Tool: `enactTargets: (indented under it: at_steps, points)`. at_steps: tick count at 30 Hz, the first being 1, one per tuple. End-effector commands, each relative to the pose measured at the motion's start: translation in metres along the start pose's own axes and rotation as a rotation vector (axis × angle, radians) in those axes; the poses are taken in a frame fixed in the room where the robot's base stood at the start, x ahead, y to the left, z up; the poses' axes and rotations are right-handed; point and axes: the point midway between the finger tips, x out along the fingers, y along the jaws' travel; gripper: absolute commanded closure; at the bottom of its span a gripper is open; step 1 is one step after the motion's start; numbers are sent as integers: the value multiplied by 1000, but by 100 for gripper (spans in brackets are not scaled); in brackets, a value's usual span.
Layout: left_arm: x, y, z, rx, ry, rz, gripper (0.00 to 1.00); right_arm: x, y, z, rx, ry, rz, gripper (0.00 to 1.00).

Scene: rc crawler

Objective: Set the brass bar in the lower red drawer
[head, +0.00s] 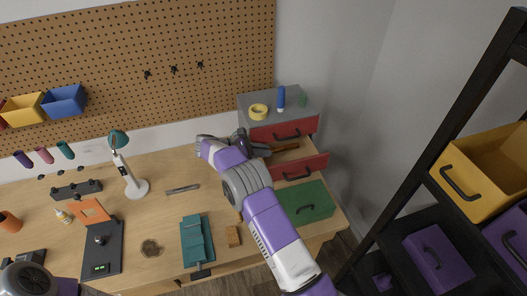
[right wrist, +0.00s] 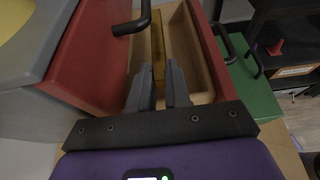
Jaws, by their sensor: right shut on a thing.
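The lower red drawer (head: 318,162) is pulled open below the shut upper red drawer, and its wooden inside shows. In the right wrist view the open drawer (right wrist: 209,45) lies ahead of my fingers. The brass bar (right wrist: 158,48) is a yellow-brown strip extending beyond my fingertips, over or inside the drawer; I cannot tell whether it touches the bottom. It also shows as a brown strip in the head view (head: 286,148). My right gripper (right wrist: 159,72) is shut on the bar at the drawer opening; it also shows in the head view (head: 267,150). My left gripper is out of view.
The upper red drawer (head: 272,134) has a black handle (right wrist: 133,24) close above my fingers. Yellow tape (head: 258,111) and a blue bottle (head: 281,97) stand on the cabinet. A green drawer (head: 308,204) sits below. A lamp (head: 120,160) stands left on the bench.

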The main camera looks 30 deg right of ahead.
Motion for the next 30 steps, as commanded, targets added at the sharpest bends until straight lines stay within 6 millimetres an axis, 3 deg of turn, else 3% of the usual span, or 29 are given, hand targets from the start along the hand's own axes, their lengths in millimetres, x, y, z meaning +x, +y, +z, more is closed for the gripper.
enactTargets:
  at_steps: [13,14,19,30]
  points:
    - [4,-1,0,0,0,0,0,5,0,-10,1,-1,-1,100]
    - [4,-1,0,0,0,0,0,5,0,-11,0,0,-1,81]
    - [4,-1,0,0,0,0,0,5,0,-11,0,0,-1,57]
    - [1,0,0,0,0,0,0,2,0,-4,1,1,-1,57]
